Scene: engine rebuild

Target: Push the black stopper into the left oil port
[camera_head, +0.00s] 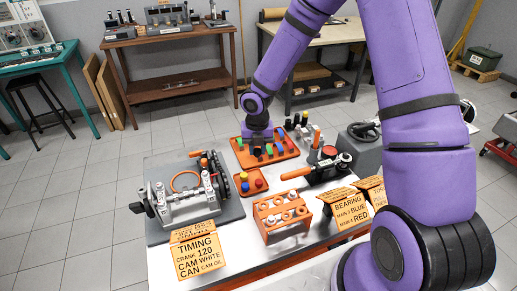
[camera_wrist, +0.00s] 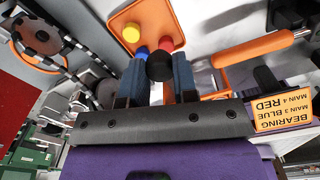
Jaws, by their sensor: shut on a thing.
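My gripper (camera_head: 257,150) hangs in the head view just behind the small orange tray, in front of the larger orange tray. In the wrist view, its two dark fingers (camera_wrist: 155,80) are closed around the black stopper (camera_wrist: 160,68). The small tray (camera_wrist: 181,12) lies beyond the fingertips and holds a yellow stopper (camera_wrist: 131,33), a blue one (camera_wrist: 141,51) and a red one (camera_wrist: 166,45). The engine block (camera_head: 187,203) stands on a grey board to the left of the tray. I cannot make out the left oil port.
The larger orange tray (camera_head: 287,143) holds several coloured parts. An orange rack (camera_head: 283,226) stands in front, beside the timing sign (camera_head: 198,252). Bearing signs (camera_head: 347,212) and an orange-handled tool (camera_head: 297,173) are on the right. The bench has a narrow bare strip between board and rack.

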